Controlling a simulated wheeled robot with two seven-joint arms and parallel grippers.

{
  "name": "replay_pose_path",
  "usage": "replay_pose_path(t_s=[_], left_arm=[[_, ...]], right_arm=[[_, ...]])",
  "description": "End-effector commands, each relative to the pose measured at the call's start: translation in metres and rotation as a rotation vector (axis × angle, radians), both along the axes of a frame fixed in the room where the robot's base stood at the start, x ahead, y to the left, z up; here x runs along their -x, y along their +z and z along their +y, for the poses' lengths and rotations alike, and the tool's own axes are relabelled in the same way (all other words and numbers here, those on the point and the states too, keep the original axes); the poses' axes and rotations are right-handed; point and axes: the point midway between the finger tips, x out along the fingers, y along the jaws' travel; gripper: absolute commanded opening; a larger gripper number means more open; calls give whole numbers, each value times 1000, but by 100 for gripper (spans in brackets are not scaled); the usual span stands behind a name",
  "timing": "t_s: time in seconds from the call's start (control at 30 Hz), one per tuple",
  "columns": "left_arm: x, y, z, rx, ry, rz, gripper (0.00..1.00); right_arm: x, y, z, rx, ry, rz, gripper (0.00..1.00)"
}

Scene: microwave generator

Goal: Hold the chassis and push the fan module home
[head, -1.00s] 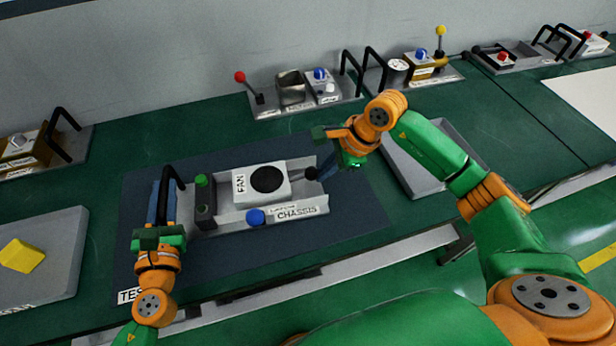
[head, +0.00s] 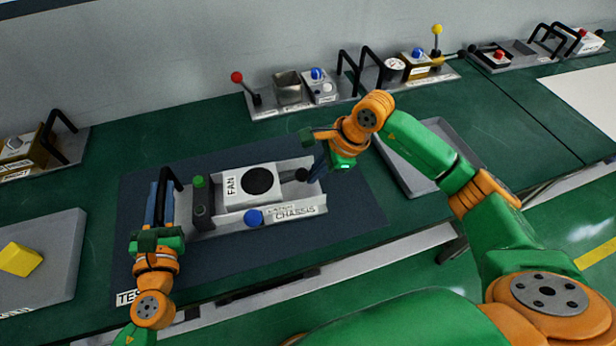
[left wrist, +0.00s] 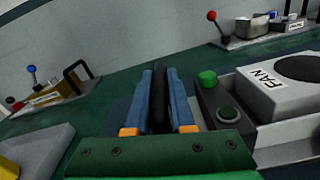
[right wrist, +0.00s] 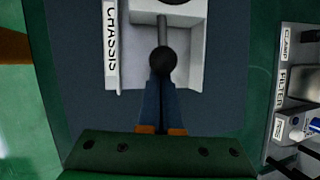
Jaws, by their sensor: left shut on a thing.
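The grey chassis (head: 300,221) lies on a dark mat. The white fan module (head: 240,199), with a round black opening, sits between its walls, close to the dark block (head: 202,207) at the left end; how wide any gap is, I cannot tell. A rod with a black knob (right wrist: 162,60) sticks out of the fan's right side. My left gripper (left wrist: 160,100) is shut on the chassis's black handle (head: 174,178). My right gripper (right wrist: 160,98) has its fingers together at the knob, which stands just ahead of the fingertips and looks touched by them.
A green button (head: 199,181) and a blue knob (head: 253,217) are on the chassis. A grey tray with a yellow block (head: 20,259) lies at left, another grey tray (head: 435,150) at right under my right arm. Several fixtures with levers and handles line the wall.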

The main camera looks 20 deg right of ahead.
Motion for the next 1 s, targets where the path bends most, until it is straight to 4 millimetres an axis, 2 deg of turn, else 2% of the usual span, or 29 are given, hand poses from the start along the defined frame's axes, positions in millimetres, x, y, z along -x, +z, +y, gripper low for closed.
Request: replay_pose_path(t_s=[0.37, 0.47, 0.8, 1.0], left_arm=[[1, -2, -1, 0, -3, 5, 0], [1, -2, -1, 0, -3, 6, 0], [1, -3, -1, 0, -2, 5, 0], [1, -3, 0, -1, -2, 5, 0]], right_arm=[[-1, 0, 14, -3, 2, -2, 0], [-1, 3, 12, -3, 1, -3, 0], [1, 28, -11, 0, 0, -3, 0], [1, 30, -12, -1, 1, -1, 0]])
